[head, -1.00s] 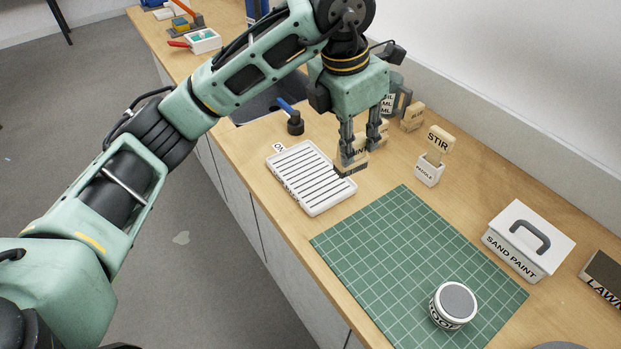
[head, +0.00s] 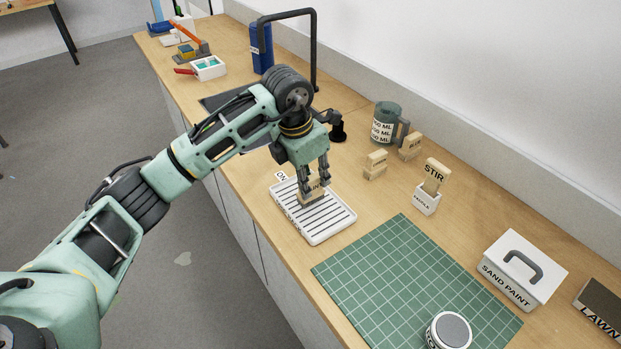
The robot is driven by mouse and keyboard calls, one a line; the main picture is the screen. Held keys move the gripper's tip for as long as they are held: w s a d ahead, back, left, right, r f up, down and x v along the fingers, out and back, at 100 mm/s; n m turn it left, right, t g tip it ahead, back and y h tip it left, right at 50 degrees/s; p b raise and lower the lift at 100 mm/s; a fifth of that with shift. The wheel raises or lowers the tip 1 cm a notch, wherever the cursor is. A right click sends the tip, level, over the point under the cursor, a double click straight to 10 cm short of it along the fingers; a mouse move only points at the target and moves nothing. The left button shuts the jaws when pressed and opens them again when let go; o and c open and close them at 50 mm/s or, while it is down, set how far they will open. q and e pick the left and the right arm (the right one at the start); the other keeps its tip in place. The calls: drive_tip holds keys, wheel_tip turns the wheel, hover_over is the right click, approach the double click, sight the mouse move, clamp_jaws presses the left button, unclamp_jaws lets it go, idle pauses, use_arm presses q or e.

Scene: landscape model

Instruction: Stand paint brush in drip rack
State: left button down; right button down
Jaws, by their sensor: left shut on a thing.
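The drip rack (head: 338,226) looks like a white tray with dark slats, lying on the wooden counter at the middle of the head view. My left gripper (head: 315,185) points down over the rack's back part. It is shut on a small wooden block-like piece with dark lettering, which I take to be the paint brush (head: 311,198). The fingers hide part of the piece and its lettering. It looks upright, and I cannot tell whether its lower end touches the slats. My right gripper is not in view.
A green cutting mat (head: 410,275) lies in front of the rack, with a round can (head: 449,330) on it. Wooden blocks (head: 376,165), a STIR paddle in a white holder (head: 427,200) and a grey jug (head: 386,122) stand to the right. A SAND PAINT box (head: 521,267) stands farther right.

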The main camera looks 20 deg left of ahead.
use_arm(q)
drive_tip(key=shift+f, duration=0.65)
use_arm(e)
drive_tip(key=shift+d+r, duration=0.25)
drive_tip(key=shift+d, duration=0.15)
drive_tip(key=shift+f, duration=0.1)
use_arm(q)
drive_tip(key=shift+f, duration=0.25)
drive_tip(key=c, duration=1.6)
unclamp_jaws()
drive_tip(key=shift+r, duration=0.1)
